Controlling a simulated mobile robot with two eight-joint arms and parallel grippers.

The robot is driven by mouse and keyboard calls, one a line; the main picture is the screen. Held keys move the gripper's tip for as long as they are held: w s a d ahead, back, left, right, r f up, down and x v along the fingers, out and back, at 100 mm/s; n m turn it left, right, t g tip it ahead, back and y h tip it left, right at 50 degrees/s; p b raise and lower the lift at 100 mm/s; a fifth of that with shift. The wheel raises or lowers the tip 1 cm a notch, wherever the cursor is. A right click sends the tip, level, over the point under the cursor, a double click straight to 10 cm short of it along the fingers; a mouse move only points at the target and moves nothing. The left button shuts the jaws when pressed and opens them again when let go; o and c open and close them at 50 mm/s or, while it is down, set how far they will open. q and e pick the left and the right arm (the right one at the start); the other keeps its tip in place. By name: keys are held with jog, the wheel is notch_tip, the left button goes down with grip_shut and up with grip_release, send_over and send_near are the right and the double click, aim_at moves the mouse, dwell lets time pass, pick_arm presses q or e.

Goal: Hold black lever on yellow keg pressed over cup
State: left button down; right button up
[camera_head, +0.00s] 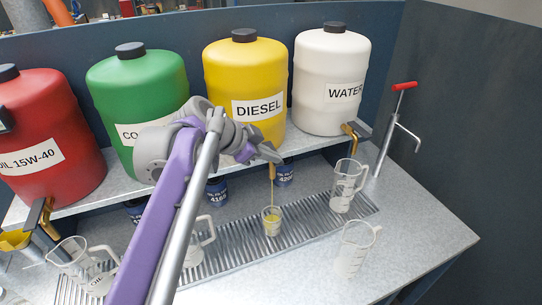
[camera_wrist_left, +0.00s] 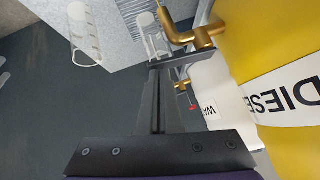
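The yellow keg (camera_head: 245,75) labelled DIESEL stands on the shelf; it fills the right side of the left wrist view (camera_wrist_left: 290,60). A thin yellow stream falls from its spout into a small clear cup (camera_head: 271,221) on the drain grate, and yellow liquid stands in the cup. My left gripper (camera_head: 270,153) is at the keg's tap, fingers together. In the left wrist view a black bar, seemingly the lever (camera_wrist_left: 198,55), lies across my fingertips beside the brass tap (camera_wrist_left: 185,35). The head view hides most of the lever behind my gripper. My right gripper is out of view.
A green keg (camera_head: 135,90) and a white WATER keg (camera_head: 330,65) flank the yellow one; a red keg (camera_head: 45,110) stands left. Clear jugs (camera_head: 343,192) (camera_head: 357,248) stand right of the cup. A red-handled pump (camera_head: 386,140) stands at the right. The counter's front right is clear.

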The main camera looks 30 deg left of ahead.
pick_arm(q)
jog(key=v, duration=1)
jog(key=shift+s+r, duration=0.25)
jog(key=shift+r, duration=0.05)
jog(key=shift+a, duration=0.15)
dwell(0.8)
